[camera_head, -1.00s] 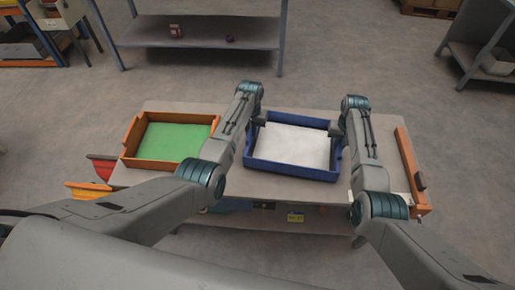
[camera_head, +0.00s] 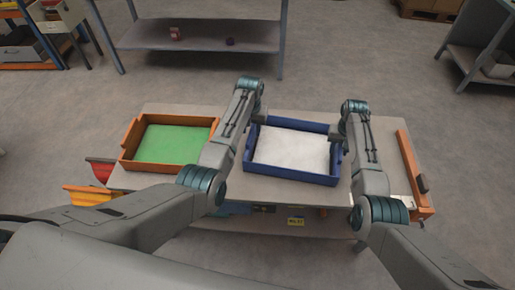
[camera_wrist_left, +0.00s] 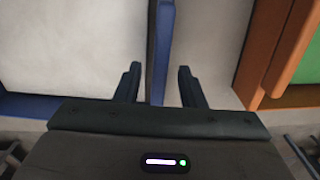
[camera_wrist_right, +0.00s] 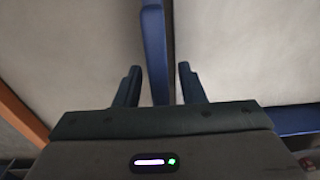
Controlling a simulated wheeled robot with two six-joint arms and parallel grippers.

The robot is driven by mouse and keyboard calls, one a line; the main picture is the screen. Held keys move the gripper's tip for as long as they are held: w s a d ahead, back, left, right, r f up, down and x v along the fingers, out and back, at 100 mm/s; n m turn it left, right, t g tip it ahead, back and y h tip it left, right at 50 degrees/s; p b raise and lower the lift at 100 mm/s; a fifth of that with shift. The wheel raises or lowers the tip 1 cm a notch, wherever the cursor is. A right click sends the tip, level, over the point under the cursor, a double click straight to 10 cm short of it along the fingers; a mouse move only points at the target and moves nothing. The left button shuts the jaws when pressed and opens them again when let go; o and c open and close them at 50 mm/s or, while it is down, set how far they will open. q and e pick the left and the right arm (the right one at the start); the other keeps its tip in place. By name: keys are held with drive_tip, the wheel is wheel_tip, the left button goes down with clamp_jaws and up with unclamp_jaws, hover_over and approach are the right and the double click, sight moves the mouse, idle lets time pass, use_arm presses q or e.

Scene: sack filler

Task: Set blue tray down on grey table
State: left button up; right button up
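The blue tray (camera_head: 292,177), with a white surface inside, rests on the grey table (camera_head: 230,188) as far as I can see. Its left side wall shows in the left wrist view (camera_wrist_left: 160,60), between the spread fingers of my left gripper (camera_wrist_left: 158,84). Its right side wall shows in the right wrist view (camera_wrist_right: 154,50), between the spread fingers of my right gripper (camera_wrist_right: 160,84). Gaps show between fingers and wall in both wrist views. In the head view, my left gripper (camera_head: 258,115) and right gripper (camera_head: 337,131) are at the tray's two sides, fingertips hard to make out.
An orange tray (camera_head: 128,155) with a green inside stands on the table left of the blue tray. An orange strip-like piece (camera_head: 408,165) lies along the right end of the table. Red (camera_head: 102,170) and yellow (camera_head: 90,197) bins stick out at the left.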

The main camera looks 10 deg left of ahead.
use_arm(q)
wheel_tip(320, 180, up, 8)
drive_tip(key=shift+r, duration=0.3)
use_arm(e)
drive_tip(key=shift+r, duration=0.3)
wheel_tip(320, 180, up, 11)
drive_tip(key=shift+r, duration=0.2)
